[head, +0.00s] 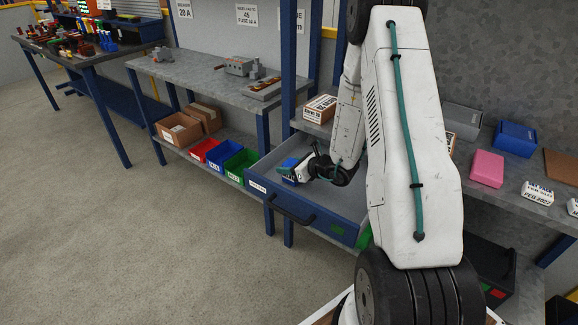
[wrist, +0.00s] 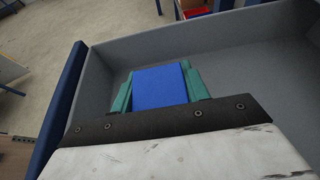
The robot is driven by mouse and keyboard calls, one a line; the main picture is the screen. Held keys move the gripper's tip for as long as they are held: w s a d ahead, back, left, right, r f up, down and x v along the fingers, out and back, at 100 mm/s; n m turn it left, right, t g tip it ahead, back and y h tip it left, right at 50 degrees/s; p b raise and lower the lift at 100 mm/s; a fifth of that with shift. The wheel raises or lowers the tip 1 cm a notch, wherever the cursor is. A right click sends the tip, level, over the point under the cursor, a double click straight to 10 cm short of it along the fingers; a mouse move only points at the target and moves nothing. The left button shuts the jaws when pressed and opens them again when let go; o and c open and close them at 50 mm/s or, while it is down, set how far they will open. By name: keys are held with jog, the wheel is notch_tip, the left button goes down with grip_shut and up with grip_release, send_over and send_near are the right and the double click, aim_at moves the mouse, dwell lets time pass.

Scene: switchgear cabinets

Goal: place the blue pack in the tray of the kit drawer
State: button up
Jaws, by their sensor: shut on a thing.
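The kit drawer (head: 345,223) is pulled open under the bench, its grey tray (head: 262,162) showing to the left of my arm. My gripper (head: 289,170) is over the inside of the tray. It is shut on the blue pack (head: 290,164). In the wrist view the blue pack (wrist: 160,86) sits between the two green fingers of my gripper (wrist: 158,90), with the grey tray floor (wrist: 240,80) around it. Whether the pack touches the tray floor I cannot tell. My arm hides the right part of the drawer.
Red (head: 204,149), blue (head: 222,154) and green bins (head: 240,164) stand on a low shelf left of the drawer. A pink box (head: 487,168) and another blue box (head: 515,138) lie on the bench at right. The drawer's dark handle (head: 290,210) juts forward. The floor at left is clear.

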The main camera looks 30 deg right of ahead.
jog(key=shift+f, duration=0.15)
jog(key=o, duration=1.1)
